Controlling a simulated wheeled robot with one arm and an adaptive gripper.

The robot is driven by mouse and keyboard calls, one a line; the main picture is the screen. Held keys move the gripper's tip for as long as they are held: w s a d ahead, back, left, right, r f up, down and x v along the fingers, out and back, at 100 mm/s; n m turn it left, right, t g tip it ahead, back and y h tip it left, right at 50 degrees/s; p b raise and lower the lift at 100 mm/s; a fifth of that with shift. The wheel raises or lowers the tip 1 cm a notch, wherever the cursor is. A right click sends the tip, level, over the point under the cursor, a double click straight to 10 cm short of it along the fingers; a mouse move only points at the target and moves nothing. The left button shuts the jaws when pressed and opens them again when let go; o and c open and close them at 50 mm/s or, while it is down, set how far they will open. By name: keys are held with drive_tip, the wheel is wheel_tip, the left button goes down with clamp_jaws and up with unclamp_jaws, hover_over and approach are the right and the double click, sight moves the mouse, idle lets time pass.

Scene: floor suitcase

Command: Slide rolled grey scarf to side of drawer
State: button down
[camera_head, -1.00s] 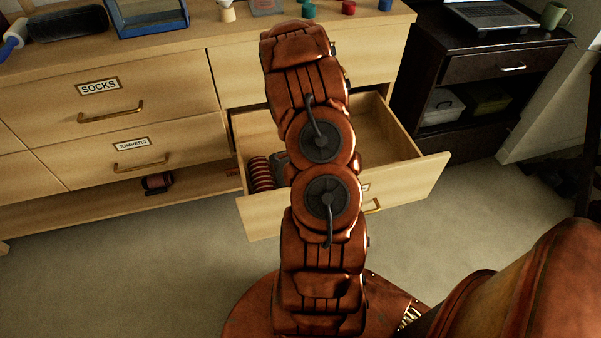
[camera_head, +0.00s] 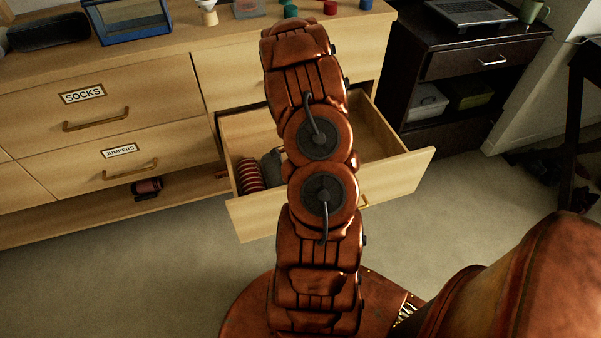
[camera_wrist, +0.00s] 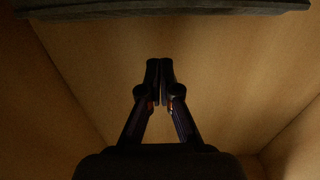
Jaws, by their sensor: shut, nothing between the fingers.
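The open drawer (camera_head: 398,181) of the wooden dresser juts out. At its left end lies a dark grey roll (camera_head: 271,165), the grey scarf, just right of a red striped roll (camera_head: 250,175). My arm hides part of the grey roll and the middle of the drawer. In the wrist view my gripper (camera_wrist: 160,70) is shut and empty, inside the wooden drawer with bare wood around its tips. A dark grey band (camera_wrist: 160,8) crosses the top of that view, apart from the fingertips; I cannot tell whether it is the scarf. My gripper is hidden in the head view.
The drawer's right part (camera_head: 375,140) looks empty. Closed drawers labelled SOCKS (camera_head: 82,95) and JUMPERS (camera_head: 121,151) are to the left. A dark red roll (camera_head: 147,187) lies in the open space below them. A black cabinet (camera_head: 455,65) stands at the right.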

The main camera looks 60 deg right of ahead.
wheel_tip(320, 180, up, 8)
drive_tip(key=r, duration=0.1)
drive_tip(key=w+a+r+n, duration=0.1)
drive_tip(key=a+r+n, duration=0.55)
drive_tip(key=a, duration=0.45)
drive_tip(key=w+a+r+n, duration=0.1)
drive_tip(key=a+r+n, duration=0.5)
drive_tip(key=a, duration=0.5)
drive_tip(key=s+a+r+n+g, duration=0.1)
drive_tip(key=s+a+r+n, duration=0.45)
drive_tip(key=s+a, duration=0.3)
drive_tip(key=s+a+r+n+g, duration=0.2)
drive_tip(key=s+a+r+n, duration=0.2)
drive_tip(key=s+a+n, duration=0.4)
wheel_tip(320, 180, up, 22)
drive_tip(key=t+p, duration=0.1)
drive_tip(key=p, duration=2)
drive_tip(key=shift+a+m, duration=0.3)
drive_tip(key=shift+a, duration=0.05)
